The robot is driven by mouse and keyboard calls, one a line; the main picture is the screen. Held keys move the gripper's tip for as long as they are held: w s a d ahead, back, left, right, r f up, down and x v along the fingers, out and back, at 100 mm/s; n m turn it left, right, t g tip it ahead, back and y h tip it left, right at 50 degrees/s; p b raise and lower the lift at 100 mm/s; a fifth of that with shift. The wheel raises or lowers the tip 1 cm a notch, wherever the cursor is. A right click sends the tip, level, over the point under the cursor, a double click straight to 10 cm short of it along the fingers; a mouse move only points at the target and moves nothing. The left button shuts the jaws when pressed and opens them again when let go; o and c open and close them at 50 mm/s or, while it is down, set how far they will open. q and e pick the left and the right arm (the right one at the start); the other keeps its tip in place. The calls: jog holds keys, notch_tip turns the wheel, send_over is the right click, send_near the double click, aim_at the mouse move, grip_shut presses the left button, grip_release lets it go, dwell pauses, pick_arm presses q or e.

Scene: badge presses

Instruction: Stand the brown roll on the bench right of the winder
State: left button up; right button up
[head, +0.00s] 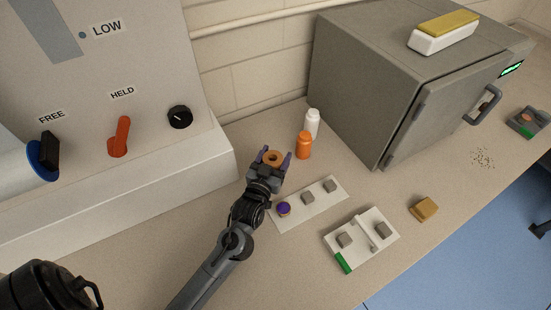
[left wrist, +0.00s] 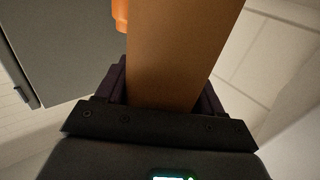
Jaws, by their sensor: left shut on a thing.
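The brown roll (head: 273,157) is between the fingers of my left gripper (head: 273,160). Its ring-shaped end with a dark centre hole faces up in the head view. In the left wrist view the roll (left wrist: 178,55) fills the space between the two purple fingers (left wrist: 163,88), which are shut on it. The winder (head: 200,155), a pale machine with LOW, HELD and FREE labels, stands at the left; the gripper is right of its base. The roll's lower end is hidden, so I cannot tell whether it touches the bench (head: 300,285). My right gripper is not in view.
Just right of the roll stand an orange bottle (head: 303,146) and a white bottle (head: 312,123). A grey oven-like box (head: 385,90) is behind them. A white strip (head: 320,197) with small blocks and a white tray (head: 362,262) lie in front. Bench between winder and gripper is clear.

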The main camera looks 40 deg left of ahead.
pick_arm(q)
jog(key=shift+f, duration=0.15)
jog(key=o, duration=1.1)
jog(key=shift+r, duration=0.2)
jog(key=p+v, duration=0.1)
jog(key=v, duration=1.1)
jog(key=shift+p, duration=0.4)
